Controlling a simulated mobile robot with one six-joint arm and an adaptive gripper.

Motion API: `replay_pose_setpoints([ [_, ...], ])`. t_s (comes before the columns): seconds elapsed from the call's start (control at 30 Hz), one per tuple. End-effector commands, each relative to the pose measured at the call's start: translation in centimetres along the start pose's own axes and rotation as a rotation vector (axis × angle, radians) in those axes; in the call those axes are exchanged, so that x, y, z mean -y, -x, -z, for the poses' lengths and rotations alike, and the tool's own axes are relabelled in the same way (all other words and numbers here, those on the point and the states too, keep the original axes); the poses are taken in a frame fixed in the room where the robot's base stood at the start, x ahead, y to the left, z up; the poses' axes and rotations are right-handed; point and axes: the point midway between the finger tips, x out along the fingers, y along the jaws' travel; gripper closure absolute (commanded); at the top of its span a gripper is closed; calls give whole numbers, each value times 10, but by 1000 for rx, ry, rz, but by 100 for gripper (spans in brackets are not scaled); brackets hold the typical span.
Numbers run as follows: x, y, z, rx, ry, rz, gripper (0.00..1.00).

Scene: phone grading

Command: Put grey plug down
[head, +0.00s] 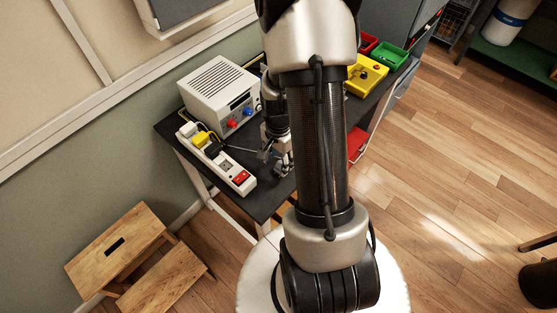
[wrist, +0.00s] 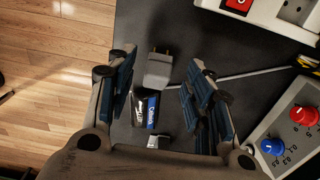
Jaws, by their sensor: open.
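The grey plug (wrist: 158,69) lies on the dark table top in the wrist view, its two prongs pointing away from my gripper. My gripper (wrist: 160,72) is open, with one finger on each side of the plug and visible gaps between them. The plug looks free of both fingers. In the head view my gripper (head: 277,152) is low over the table, partly hidden by my arm, and I cannot make out the plug clearly there.
A thin grey rod or cable (wrist: 250,75) passes by the right finger. A white power strip (head: 239,180) and a bench power supply (head: 212,92) stand left of my gripper.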

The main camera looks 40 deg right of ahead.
Motion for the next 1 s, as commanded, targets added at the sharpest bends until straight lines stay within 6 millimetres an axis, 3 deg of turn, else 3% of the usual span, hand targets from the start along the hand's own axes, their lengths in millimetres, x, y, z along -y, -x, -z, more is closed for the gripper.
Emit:
replay_pose_setpoints([
  [0.03,1,16,1,-4,0,5,52],
  [0.3,1,78,1,-4,0,5,52],
  [0.67,3,120,-4,-9,33,12,52],
  [0.83,14,174,-39,-55,266,67,52],
  [1.0,7,244,-98,-128,639,143,52],
])
